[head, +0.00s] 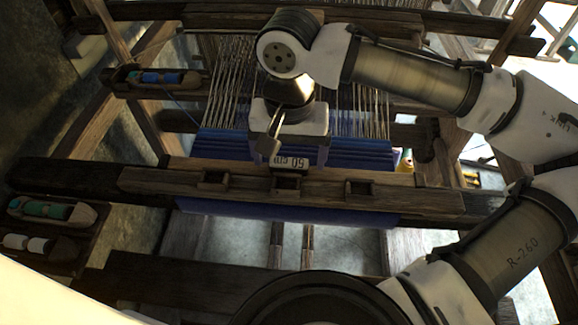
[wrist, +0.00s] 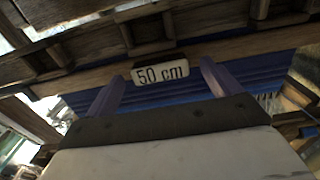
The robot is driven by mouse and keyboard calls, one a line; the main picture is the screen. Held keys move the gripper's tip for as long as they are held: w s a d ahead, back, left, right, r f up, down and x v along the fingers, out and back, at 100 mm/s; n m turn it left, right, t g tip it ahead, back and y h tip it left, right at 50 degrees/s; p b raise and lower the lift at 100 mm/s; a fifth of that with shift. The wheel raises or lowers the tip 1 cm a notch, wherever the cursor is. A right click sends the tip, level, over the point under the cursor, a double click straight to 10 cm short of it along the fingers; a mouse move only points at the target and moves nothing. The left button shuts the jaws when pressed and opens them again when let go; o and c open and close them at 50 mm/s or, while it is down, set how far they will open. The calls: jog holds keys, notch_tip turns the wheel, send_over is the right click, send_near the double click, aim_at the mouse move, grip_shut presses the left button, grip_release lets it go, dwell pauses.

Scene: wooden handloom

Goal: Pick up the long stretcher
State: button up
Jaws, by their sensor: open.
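A long wooden bar (head: 222,168) with a white "50 cm" tag (head: 289,163) lies crosswise along the edge of the blue cloth; I take it to be the long stretcher. In the wrist view, my gripper (wrist: 162,72) is open, with one finger on each side of the tag (wrist: 160,74). The bar (wrist: 240,47) runs across behind the fingers. I cannot tell whether the fingers touch it. Nothing is held.
A notched wooden beam (head: 420,199) runs in front of the bar. Blue cloth (head: 225,144) and pale warp threads (head: 228,85) stretch behind it. Shuttles with bobbins lie at the left, one with a blue bobbin (head: 162,77) and one green (head: 45,210). Loom posts crowd both sides.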

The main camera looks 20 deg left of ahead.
jog(key=c, duration=1.2)
jog(key=shift+r, duration=0.1)
